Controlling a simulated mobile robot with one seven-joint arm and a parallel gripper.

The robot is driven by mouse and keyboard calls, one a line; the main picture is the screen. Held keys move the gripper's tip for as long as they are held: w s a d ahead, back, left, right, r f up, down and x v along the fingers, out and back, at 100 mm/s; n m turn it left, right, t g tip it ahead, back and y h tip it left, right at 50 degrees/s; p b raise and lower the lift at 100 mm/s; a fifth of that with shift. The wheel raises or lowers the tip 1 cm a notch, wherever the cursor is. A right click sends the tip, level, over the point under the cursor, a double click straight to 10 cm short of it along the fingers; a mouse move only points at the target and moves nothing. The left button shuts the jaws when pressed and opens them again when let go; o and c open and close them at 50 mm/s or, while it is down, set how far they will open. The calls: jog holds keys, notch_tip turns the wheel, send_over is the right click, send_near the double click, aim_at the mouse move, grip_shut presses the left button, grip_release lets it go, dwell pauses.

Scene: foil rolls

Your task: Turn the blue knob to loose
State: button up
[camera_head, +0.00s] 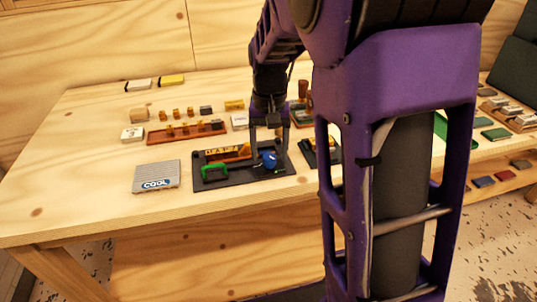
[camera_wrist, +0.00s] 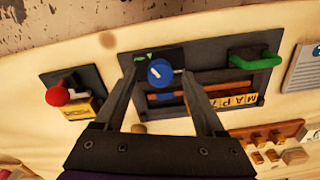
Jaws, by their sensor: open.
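The blue knob (camera_wrist: 160,72) is a round dial with a pale line across its face, set on a dark panel (camera_wrist: 222,86). In the head view the knob (camera_head: 269,160) sits at the right side of the panel, partly behind my gripper. My gripper (camera_wrist: 163,68) is open, with one finger on each side of the knob. I cannot tell whether the fingers touch it. Small green marks (camera_wrist: 146,57) show on the panel beside the knob; I cannot read them.
The panel also has a green handle (camera_wrist: 256,57) and a slot with lettered yellow tiles (camera_wrist: 240,101). A grey "COOL" block (camera_head: 156,176) lies left of the panel. Bare wood lies along the table's front edge.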

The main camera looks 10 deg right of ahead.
jog(key=shift+f, duration=0.45)
jog(key=shift+c, duration=0.2)
grip_shut()
